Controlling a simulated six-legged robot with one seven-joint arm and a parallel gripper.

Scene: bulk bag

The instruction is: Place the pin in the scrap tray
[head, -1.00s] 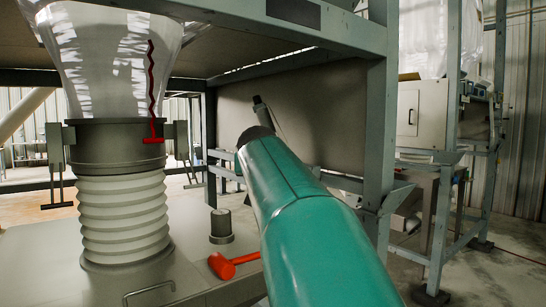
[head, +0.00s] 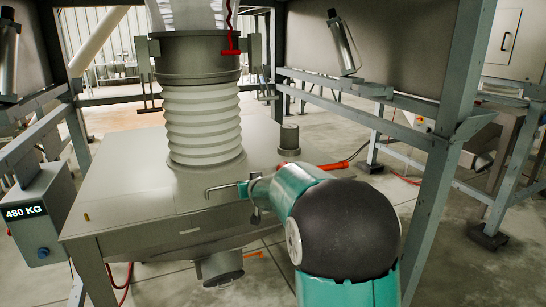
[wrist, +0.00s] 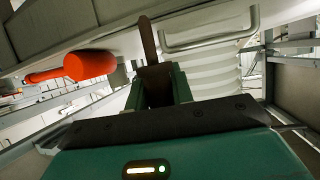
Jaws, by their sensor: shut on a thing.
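My gripper (head: 254,190) is over the front right edge of the grey hopper lid, next to a bent metal handle (head: 222,188). In the wrist view my gripper (wrist: 157,88) is shut on a slim dark brown rod, which I take to be the pin (wrist: 148,40); it sticks out past the fingertips. In the head view, a small dark piece hangs below the fingers, too small to tell apart. I cannot make out a scrap tray in either view.
A ribbed white bellows (head: 203,125) stands on the hopper lid (head: 130,170). A red mallet (wrist: 90,65) lies near my gripper. A small brass piece (head: 86,216) lies at the lid's left. A scale box (head: 42,215) reads 480 KG. Steel posts (head: 455,120) stand at right.

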